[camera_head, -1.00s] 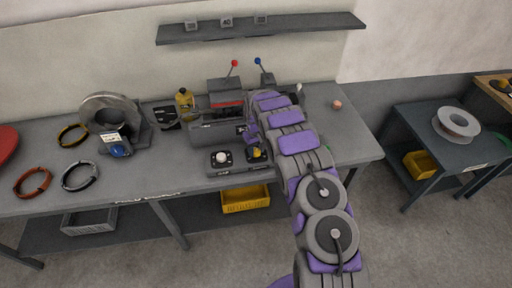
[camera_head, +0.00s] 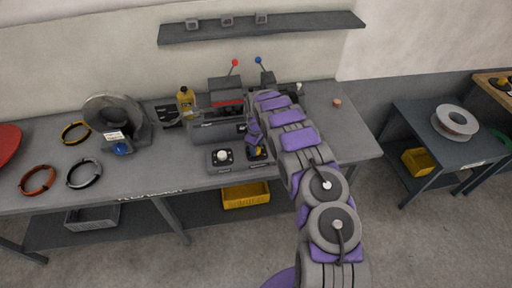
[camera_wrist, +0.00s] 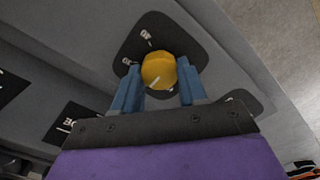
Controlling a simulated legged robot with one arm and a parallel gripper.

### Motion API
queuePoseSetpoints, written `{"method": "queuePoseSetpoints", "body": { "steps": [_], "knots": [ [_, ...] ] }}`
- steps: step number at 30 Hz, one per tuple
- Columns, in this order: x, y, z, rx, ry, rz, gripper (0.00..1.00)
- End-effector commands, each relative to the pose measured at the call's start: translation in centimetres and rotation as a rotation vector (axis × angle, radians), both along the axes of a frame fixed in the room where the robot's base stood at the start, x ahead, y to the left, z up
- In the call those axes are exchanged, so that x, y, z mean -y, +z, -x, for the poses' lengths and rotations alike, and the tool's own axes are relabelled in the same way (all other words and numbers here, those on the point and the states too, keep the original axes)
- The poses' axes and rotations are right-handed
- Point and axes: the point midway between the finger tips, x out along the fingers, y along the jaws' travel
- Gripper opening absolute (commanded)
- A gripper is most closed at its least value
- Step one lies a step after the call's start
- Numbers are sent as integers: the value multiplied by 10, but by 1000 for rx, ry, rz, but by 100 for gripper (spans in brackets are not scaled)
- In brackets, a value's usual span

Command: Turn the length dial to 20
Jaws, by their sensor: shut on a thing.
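The length dial is a yellow knob (camera_wrist: 159,70) on a dark plate (camera_wrist: 140,45) with white number marks in the wrist view. My gripper (camera_wrist: 160,84) has its two blue fingers on either side of the knob, shut on it. A white pointer mark shows on the knob's lower part. Some plate numbers are visible at the upper left, but my fingers and gripper body hide others. In the head view the yellow knob (camera_head: 257,152) is partly hidden by my gripper at the front right of the grey machine.
A second dial with a white knob (camera_head: 221,156) sits left of the yellow one. Red (camera_head: 235,62) and blue (camera_head: 258,60) ball levers rise behind. A yellow bottle (camera_head: 186,99), a coil holder (camera_head: 117,120) and several wire rings lie left. The bench's right end is mostly clear.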

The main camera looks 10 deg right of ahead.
Motion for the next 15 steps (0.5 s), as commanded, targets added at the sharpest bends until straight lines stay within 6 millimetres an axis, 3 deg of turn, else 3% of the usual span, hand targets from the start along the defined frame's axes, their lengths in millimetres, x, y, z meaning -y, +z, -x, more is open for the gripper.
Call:
{"method": "queuePoseSetpoints", "body": {
  "steps": [10, 11, 15],
  "knots": [
    [0, 3, -4, 12, 2, 0, 11],
    [0, 3, -4, 12, 2, 0, 43],
    [0, 3, -3, 9, 2, 0, 56]
  ]
}}
